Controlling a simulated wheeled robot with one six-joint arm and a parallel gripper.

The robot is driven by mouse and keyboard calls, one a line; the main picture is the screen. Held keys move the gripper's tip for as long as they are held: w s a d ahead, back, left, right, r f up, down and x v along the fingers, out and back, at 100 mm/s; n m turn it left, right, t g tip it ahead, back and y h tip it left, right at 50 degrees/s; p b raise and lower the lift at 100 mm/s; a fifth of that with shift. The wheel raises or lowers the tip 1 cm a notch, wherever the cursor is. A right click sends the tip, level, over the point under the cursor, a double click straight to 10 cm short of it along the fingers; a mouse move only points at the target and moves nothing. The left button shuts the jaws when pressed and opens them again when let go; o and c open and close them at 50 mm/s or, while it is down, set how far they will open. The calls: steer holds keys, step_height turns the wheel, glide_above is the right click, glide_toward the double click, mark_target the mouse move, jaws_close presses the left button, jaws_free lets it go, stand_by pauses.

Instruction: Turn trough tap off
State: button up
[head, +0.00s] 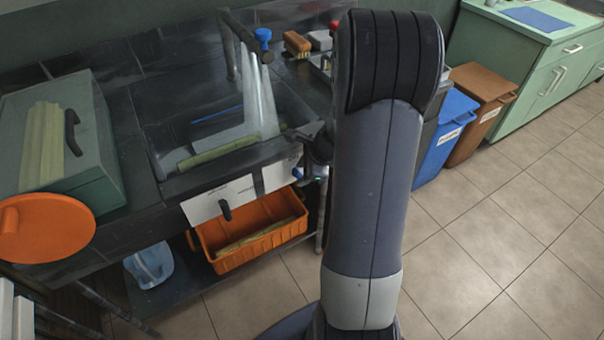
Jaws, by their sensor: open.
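The trough tap (232,45) is a dark bent pipe at the back of the trough, with a round blue handle (263,36). White streams of water (262,95) fall from it into the trough. The trough (172,187) is a dark basin; a green cane piece (205,154) and a blue rod (215,115) show in it. My gripper (312,142) is at the trough's right front corner, below and to the right of the tap handle, apart from it. It is open, and my own arm partly hides it.
A brush (297,42) lies right of the tap. A green box (100,150) and an orange disc (45,228) are at left. An orange crate (250,258) sits below the trough. Blue (443,135) and brown (480,110) bins stand right; the tiled floor there is clear.

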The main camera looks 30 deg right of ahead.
steer(key=shift+w+f, duration=0.15)
steer(key=shift+f, duration=0.1)
steer(key=shift+c, duration=0.4)
jaws_close()
